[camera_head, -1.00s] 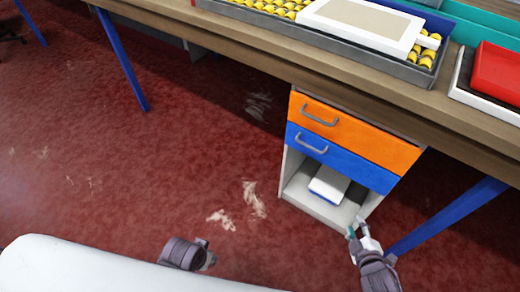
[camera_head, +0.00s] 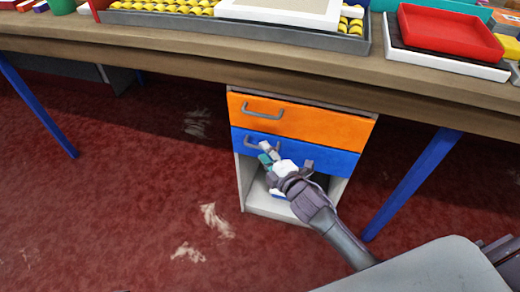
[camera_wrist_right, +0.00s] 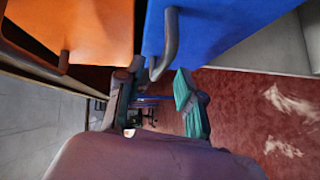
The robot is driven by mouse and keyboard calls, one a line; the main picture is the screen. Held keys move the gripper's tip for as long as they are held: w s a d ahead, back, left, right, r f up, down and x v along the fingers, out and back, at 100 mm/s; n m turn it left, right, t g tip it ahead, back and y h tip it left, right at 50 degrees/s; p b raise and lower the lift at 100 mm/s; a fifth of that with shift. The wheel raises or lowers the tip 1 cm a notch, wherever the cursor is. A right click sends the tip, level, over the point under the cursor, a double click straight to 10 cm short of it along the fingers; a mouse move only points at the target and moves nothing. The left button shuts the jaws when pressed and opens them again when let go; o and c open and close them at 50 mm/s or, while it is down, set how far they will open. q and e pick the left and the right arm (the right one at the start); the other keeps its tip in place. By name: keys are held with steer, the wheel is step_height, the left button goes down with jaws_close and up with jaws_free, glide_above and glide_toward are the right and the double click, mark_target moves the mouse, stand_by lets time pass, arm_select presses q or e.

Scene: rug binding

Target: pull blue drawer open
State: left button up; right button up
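The blue drawer (camera_head: 330,160) is shut, flush below the orange drawer (camera_head: 300,119) in a small white cabinet under the table. Its grey bar handle (camera_head: 252,144) is partly hidden by my right gripper (camera_head: 266,155). In the right wrist view, the blue drawer front (camera_wrist_right: 220,25) and its handle (camera_wrist_right: 168,48) are close ahead. There my right gripper (camera_wrist_right: 158,76) is open, its fingertips apart on either side of the handle's near end. I cannot tell whether they touch it. My left gripper is not in view.
The wooden table (camera_head: 180,50) overhangs the cabinet and carries a grey tray (camera_head: 365,45) with yellow pieces and a red tray (camera_head: 455,35). A blue table leg (camera_head: 412,185) stands right of the cabinet. Below the drawer is an open shelf.

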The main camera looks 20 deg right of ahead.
steer(key=shift+x, duration=1.7)
jaws_close()
